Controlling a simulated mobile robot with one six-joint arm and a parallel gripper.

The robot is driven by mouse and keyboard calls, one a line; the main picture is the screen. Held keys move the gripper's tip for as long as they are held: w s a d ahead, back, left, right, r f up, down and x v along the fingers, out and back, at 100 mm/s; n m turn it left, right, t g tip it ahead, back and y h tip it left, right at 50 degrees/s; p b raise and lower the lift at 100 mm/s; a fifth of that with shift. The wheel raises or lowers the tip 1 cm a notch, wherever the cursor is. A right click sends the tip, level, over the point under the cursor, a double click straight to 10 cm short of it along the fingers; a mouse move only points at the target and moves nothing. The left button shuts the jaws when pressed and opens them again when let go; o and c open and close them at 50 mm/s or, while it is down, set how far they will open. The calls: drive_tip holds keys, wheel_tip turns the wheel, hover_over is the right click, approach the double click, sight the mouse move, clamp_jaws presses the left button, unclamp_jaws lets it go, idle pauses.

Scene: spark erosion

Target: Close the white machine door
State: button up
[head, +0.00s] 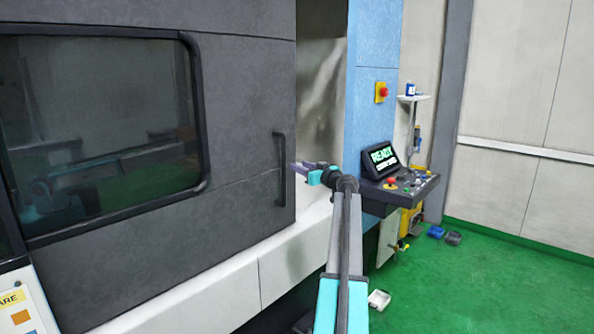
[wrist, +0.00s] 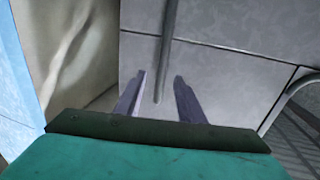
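The machine door (head: 245,85) looks dark grey rather than white in the head view and has a large dark window. It stands partly open, with a gap between its right edge and the blue column. Its upright bar handle (head: 280,165) is near that edge. My gripper (head: 298,170) is just right of the handle, at the height of its lower half. In the wrist view the two fingers (wrist: 160,80) are apart. The handle (wrist: 168,45) runs down between them in the picture. I see no finger touching it, and cannot tell how deep it sits between them.
The blue column (head: 370,110) stands right of the opening (head: 320,90). A control panel (head: 398,185) with a lit screen juts out beside it. A pale ledge (head: 230,285) runs below the door. The green floor (head: 480,285) at right is mostly clear, with a small white tray (head: 379,299).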

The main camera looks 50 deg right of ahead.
drive_tip(key=shift+v, duration=0.95)
